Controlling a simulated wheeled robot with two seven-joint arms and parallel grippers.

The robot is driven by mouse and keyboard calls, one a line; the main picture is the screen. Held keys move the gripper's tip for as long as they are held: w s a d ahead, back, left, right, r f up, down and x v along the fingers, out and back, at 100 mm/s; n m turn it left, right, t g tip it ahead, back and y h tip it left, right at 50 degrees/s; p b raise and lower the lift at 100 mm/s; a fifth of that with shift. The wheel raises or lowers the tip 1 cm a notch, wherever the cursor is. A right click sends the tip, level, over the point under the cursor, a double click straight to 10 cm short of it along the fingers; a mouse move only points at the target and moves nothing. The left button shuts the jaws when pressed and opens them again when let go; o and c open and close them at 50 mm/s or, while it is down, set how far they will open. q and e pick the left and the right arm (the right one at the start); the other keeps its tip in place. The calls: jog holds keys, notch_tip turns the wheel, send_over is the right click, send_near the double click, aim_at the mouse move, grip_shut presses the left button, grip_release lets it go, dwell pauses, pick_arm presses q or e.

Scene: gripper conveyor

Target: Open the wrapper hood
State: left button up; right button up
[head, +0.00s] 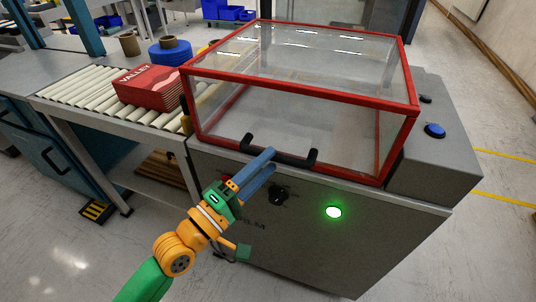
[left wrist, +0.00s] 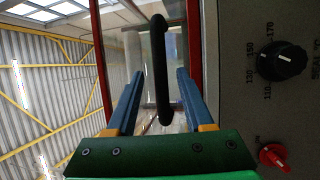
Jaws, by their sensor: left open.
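The wrapper hood (head: 300,75) is a clear box with a red frame, lying closed on the grey wrapper machine (head: 310,230). Its black bar handle (head: 275,155) runs along the lower front edge. My left gripper (head: 266,161) is open at the left half of the handle. In the left wrist view the handle (left wrist: 160,70) stands between the two blue fingers of the gripper (left wrist: 158,75), with a gap on both sides. My right gripper is not in view.
A roller conveyor (head: 75,92) at the left carries a red box (head: 150,87) labelled VALLEY. The machine front has a black dial (head: 278,195) and a lit green button (head: 334,212). A blue button (head: 434,130) sits on the right. Open floor lies in front.

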aim_at(275, 157)
pick_arm(q)
jog(key=x, duration=0.3)
jog(key=shift+w, duration=0.1)
grip_shut()
dwell(1.3)
